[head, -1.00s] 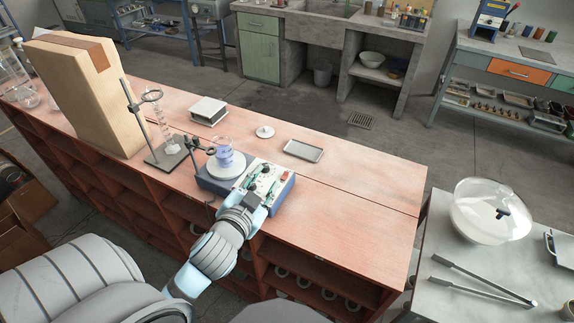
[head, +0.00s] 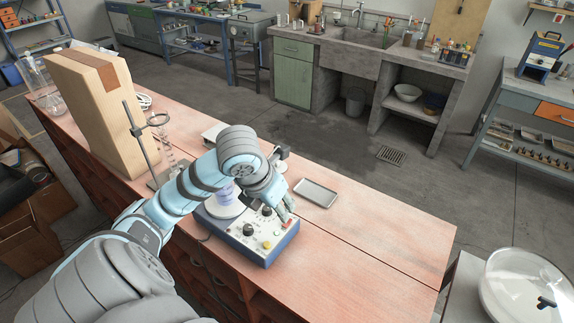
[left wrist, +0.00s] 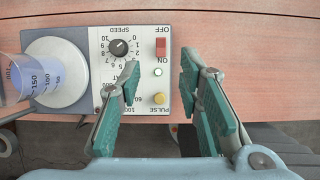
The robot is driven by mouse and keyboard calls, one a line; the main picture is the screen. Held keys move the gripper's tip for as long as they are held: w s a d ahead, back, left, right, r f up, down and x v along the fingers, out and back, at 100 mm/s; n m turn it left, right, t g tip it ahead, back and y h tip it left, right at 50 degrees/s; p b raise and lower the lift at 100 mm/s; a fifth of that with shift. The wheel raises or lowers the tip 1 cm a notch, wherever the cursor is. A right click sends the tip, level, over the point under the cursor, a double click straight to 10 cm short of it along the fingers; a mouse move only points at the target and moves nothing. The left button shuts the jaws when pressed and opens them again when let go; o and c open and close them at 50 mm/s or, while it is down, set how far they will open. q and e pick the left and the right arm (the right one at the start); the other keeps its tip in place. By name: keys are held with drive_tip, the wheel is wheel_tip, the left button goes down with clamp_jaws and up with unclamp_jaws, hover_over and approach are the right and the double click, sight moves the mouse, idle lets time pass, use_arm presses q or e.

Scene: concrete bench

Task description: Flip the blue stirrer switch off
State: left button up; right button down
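The blue stirrer (head: 262,255) stands on the wooden bench, its light control panel facing up. In the left wrist view the red rocker switch (left wrist: 161,47) sits between the OFF and ON labels; I cannot tell which side is pressed. A pale green indicator (left wrist: 158,72) looks lit below it. My left gripper (head: 283,208) hangs over the panel's right end. In the left wrist view its teal fingers (left wrist: 158,66) are apart, one each side of the switch column, with nothing between them. Contact cannot be told. My right gripper is not in view.
A beaker of bluish liquid (left wrist: 38,77) stands on the stirrer's white plate (left wrist: 72,90). The panel also has a black speed dial (left wrist: 118,47) and yellow pulse button (left wrist: 159,98). A grey tray (head: 316,194) lies behind to the right. The bench's right end is clear.

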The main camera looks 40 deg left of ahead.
use_arm(q)
drive_tip(key=b+x, duration=0.1)
drive_tip(key=x, duration=0.8)
drive_tip(key=shift+w+r, duration=0.15)
drive_tip(key=shift+w, duration=0.05)
drive_tip(key=shift+s+d+r, duration=0.1)
drive_tip(key=shift+s, duration=0.05)
clamp_jaws()
